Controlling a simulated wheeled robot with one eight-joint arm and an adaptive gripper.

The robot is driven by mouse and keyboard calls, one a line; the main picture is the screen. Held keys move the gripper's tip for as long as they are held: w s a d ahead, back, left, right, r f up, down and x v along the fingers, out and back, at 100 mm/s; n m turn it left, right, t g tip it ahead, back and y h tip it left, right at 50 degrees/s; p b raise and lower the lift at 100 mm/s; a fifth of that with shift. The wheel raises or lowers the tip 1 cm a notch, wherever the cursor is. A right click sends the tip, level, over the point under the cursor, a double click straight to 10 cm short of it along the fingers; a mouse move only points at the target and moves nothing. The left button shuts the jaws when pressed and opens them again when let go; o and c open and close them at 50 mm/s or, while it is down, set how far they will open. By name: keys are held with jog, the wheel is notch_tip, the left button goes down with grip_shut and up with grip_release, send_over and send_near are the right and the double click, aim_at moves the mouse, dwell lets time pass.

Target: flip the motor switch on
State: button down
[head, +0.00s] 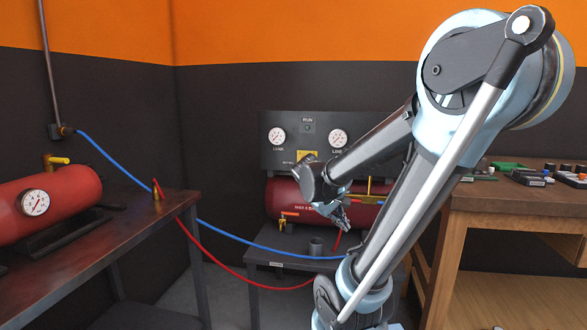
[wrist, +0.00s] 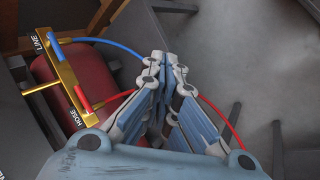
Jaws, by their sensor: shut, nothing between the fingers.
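A dark control panel (head: 290,140) stands at the back with two round gauges and a lamp marked RUN. Below the lamp is a yellow plate (head: 307,156), partly hidden by my wrist; it may be the motor switch, but its position cannot be told. My gripper (head: 343,222) is in front of and below the panel, before the red compressor tank (head: 284,197), pointing down and right. In the wrist view my gripper (wrist: 168,62) has its fingers shut with nothing between them. The panel face does not show clearly there.
A brass manifold (wrist: 55,80) marked LINE and HOSE, with a blue and a red handle, sits by the tank, close to my gripper. Blue (head: 220,235) and red hoses cross the gap. A bench with another red tank (head: 45,205) is left; a wooden workbench (head: 510,205) is right.

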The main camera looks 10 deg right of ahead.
jog(key=w+a+r+n+t+h, duration=0.2)
jog(key=w+a+r+n+h, duration=0.1)
jog(key=w, duration=0.7)
jog(key=w+a+r+n+t+h, duration=0.2)
jog(key=w+a+r+t+h, duration=0.15)
jog(key=w, duration=0.55)
jog(key=w+a+n+t+h, duration=0.1)
jog(key=w+a+n+t, duration=0.1)
jog(key=a, duration=0.6)
jog(key=w+a+n+t+h, duration=0.1)
jog(key=w+a+t+h, duration=0.1)
jog(key=a, duration=0.6)
jog(key=w+t, duration=0.1)
jog(key=w, duration=0.1)
jog(key=shift+w+a+n, duration=0.2)
jog(key=shift+w+n, duration=0.2)
jog(key=shift+w+d+r+t, duration=0.1)
jog(key=shift+t, duration=0.15)
jog(key=x, duration=0.4)
jog(key=s+x, duration=0.1)
jog(key=x, duration=0.2)
jog(key=d+x, duration=0.1)
jog(key=x, duration=0.3)
jog(key=shift+d+r, duration=0.25)
jog(key=shift+r, duration=0.25)
jog(key=shift+s+d+r, duration=0.1)
jog(key=shift+d+r, duration=0.25)
jog(key=shift+d, duration=0.25)
